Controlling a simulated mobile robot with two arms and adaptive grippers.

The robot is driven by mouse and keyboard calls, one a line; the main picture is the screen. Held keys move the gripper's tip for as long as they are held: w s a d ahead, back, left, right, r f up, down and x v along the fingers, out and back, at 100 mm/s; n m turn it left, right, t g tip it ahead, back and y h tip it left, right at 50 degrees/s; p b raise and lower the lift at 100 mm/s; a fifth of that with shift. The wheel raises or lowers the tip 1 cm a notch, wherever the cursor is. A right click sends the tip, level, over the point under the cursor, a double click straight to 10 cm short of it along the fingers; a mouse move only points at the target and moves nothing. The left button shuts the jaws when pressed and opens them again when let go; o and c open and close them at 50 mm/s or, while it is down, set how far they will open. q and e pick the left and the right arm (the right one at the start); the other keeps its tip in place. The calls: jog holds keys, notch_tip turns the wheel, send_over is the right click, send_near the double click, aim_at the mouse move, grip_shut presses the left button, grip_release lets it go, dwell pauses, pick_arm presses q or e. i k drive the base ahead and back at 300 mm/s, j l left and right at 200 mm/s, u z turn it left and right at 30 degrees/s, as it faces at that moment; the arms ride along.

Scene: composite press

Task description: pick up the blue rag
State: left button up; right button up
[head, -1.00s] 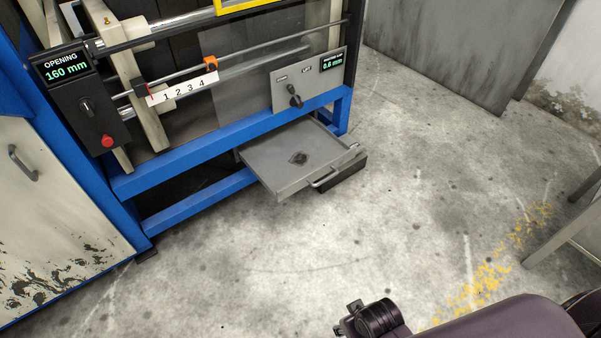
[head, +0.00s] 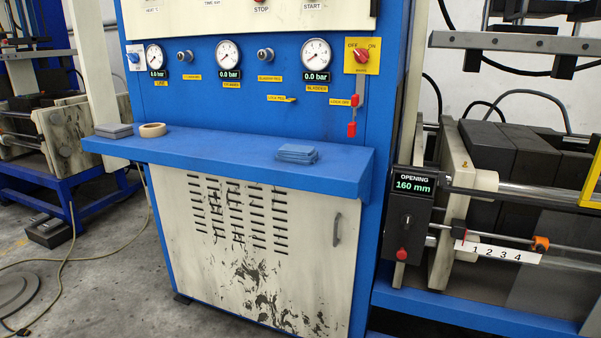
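A folded light-blue rag (head: 297,153) lies flat on the right part of the blue shelf (head: 215,156) below the gauge panel. A grey folded cloth or pad (head: 114,130) lies at the shelf's left end. Neither of my grippers shows in the head view now, so nothing shows touching the rag.
A tan tape roll (head: 152,129) sits beside the grey pad. Gauges (head: 228,53) and a red-handled valve (head: 353,115) are above the shelf. The press and its opening display (head: 413,185) stand at right. Floor is open at lower left, with a hose (head: 62,270).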

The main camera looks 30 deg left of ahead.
aim_at(306, 155)
jog(key=j+u, duration=0.2)
jog(key=u, duration=0.25)
jog(key=j+u, duration=0.2)
jog(key=u, duration=0.25)
